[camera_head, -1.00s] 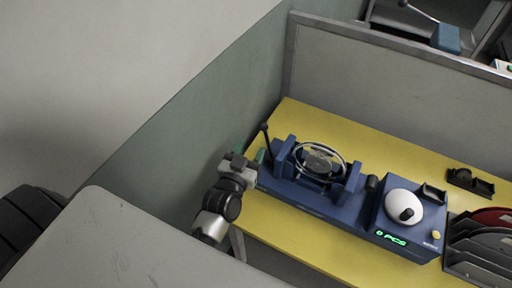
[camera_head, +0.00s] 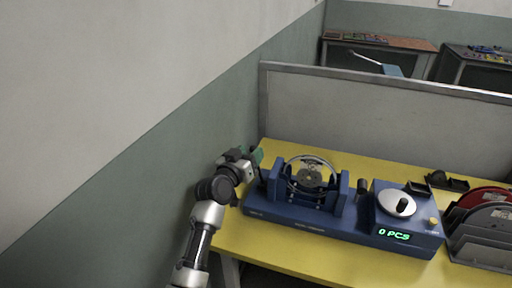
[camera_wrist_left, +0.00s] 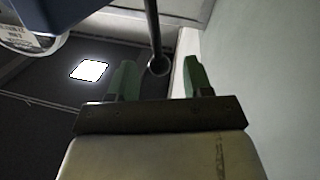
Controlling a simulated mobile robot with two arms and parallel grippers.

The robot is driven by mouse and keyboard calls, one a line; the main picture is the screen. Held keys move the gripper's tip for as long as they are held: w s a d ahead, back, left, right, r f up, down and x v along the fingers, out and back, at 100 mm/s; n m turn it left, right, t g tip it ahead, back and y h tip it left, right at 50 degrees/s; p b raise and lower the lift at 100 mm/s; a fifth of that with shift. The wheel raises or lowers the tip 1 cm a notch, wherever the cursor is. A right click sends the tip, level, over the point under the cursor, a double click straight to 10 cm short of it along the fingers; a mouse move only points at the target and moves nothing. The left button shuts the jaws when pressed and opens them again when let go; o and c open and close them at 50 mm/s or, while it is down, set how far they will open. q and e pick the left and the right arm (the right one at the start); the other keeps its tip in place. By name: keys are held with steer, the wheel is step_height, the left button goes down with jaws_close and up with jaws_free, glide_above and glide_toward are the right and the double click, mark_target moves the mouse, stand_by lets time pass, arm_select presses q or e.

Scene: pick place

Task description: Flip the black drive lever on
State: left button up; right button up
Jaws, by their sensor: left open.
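The black drive lever (camera_wrist_left: 154,30) shows in the left wrist view as a thin dark rod ending in a round knob. The knob appears between my left gripper's two green fingers (camera_wrist_left: 160,80), with gaps on both sides. The fingers are apart and not closed on it. In the head view my left gripper (camera_head: 256,157) is at the left end of the blue machine (camera_head: 300,222). There the lever is mostly hidden by the gripper, and I cannot tell its tilt. My right gripper is not in view.
The machine stands on a yellow table (camera_head: 275,255) and carries a metal ring (camera_head: 312,175), a white dial (camera_head: 394,198) and a green "0 PCS" display (camera_head: 394,234). A rack of discs (camera_head: 485,235) stands at the right. A grey partition (camera_head: 370,125) runs behind, a wall at left.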

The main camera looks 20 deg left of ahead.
arm_select(q)
steer(key=x, duration=0.3)
steer(key=shift+w+d, duration=0.1)
steer(key=shift+w, duration=0.5)
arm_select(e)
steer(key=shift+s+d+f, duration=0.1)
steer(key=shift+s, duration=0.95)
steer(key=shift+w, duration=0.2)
arm_select(q)
jaws_close()
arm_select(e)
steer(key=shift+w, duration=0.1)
